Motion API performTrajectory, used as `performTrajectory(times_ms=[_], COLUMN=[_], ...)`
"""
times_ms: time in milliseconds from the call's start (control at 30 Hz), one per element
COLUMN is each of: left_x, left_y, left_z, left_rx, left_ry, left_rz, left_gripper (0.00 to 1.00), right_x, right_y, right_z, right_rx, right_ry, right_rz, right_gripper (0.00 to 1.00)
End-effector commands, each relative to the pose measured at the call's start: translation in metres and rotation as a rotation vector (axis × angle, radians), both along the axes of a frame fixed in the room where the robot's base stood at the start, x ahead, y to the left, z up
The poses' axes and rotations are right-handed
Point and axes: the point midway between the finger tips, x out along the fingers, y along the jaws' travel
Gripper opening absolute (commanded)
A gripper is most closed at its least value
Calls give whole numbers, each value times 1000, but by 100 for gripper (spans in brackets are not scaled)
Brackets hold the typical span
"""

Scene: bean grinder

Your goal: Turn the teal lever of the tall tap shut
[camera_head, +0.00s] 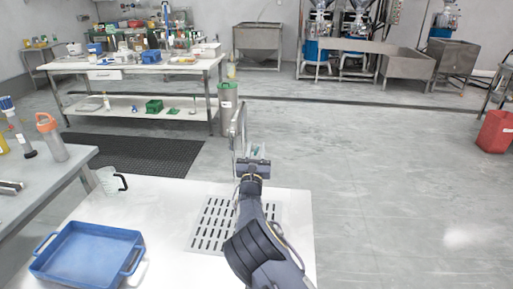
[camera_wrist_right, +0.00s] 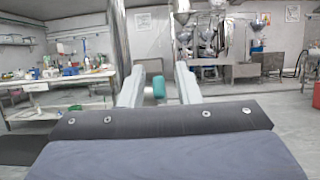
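The tall tap (camera_head: 239,128) is a thin metal post with a bent top, standing at the far edge of the white table. Its teal lever (camera_wrist_right: 159,88) shows in the right wrist view between the two pale fingers of my right gripper (camera_wrist_right: 160,88). The fingers are apart, with a gap on each side of the lever. In the head view my right gripper (camera_head: 257,155) is beside the tap, to its right, and largely hides the lever. In the wrist view the tap's post (camera_wrist_right: 119,42) rises left of the fingers. My left gripper is not in view.
The white table (camera_head: 160,220) carries a slotted drain plate (camera_head: 207,222) beside my right arm, a clear jug (camera_head: 108,181) and a blue tray (camera_head: 88,255). A grey bin (camera_head: 228,108) stands beyond the tap.

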Motion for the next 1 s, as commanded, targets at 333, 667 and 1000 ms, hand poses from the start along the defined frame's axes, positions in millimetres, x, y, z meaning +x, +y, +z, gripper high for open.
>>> performTrajectory(times_ms=[333,667,1000], left_x=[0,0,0], left_y=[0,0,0], left_z=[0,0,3], left_rx=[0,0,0], left_ry=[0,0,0], left_rz=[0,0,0], left_gripper=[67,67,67], right_x=[5,5,5], right_y=[-1,-1,-1], right_z=[1,2,3], right_rx=[1,1,3], right_ry=[2,2,11], right_rz=[0,0,-1], right_gripper=[30,0,0])
